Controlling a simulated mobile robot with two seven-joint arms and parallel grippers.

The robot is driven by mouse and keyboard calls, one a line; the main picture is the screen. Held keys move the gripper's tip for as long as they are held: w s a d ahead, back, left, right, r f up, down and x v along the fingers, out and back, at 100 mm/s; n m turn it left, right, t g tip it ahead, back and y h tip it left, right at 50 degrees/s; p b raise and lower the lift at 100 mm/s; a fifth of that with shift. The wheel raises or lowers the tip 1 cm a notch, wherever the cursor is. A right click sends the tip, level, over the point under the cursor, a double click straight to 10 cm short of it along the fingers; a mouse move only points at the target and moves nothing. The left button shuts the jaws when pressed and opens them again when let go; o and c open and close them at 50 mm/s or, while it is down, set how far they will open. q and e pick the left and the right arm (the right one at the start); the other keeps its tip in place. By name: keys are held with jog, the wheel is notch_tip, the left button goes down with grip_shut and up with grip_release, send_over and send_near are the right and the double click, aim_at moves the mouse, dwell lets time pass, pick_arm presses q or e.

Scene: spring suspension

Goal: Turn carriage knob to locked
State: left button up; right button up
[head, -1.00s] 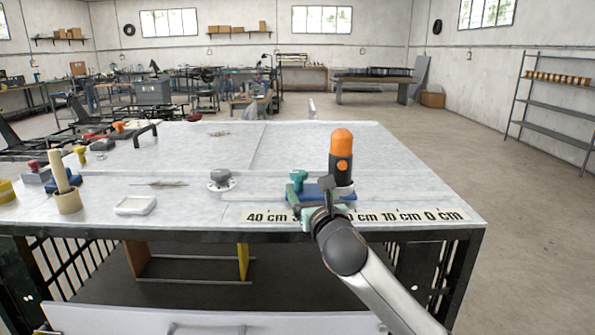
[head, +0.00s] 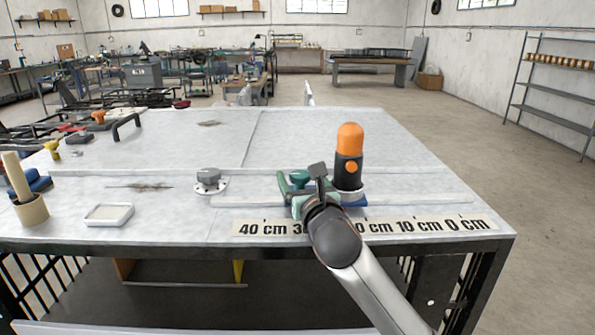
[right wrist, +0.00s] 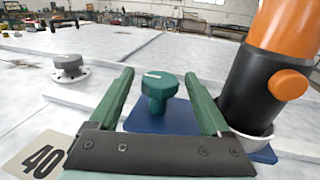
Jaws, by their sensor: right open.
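The carriage knob is a teal knob with a pale mark on its top (head: 300,177), standing on a blue carriage (head: 354,202) near the table's front edge. The knob also shows in the right wrist view (right wrist: 158,84), upright on the blue plate (right wrist: 165,117). My right gripper (head: 298,188) is open. In the right wrist view its two green fingers (right wrist: 160,76) stand on either side of the knob, with gaps on both sides. A black cylinder with an orange top (head: 348,160) stands on the carriage, right of the knob. My left gripper is out of view.
A scale strip (head: 270,228) runs along the front edge. A grey round knob (head: 209,180) sits left of the carriage. A white dish (head: 109,214) and a beige cup with a wooden handle (head: 31,209) stand farther left. The back of the table is mostly clear.

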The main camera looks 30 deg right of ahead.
jog(key=shift+w+d, duration=0.1)
jog(key=shift+w, duration=0.1)
jog(key=shift+r, duration=0.1)
grip_shut()
dwell(0.6)
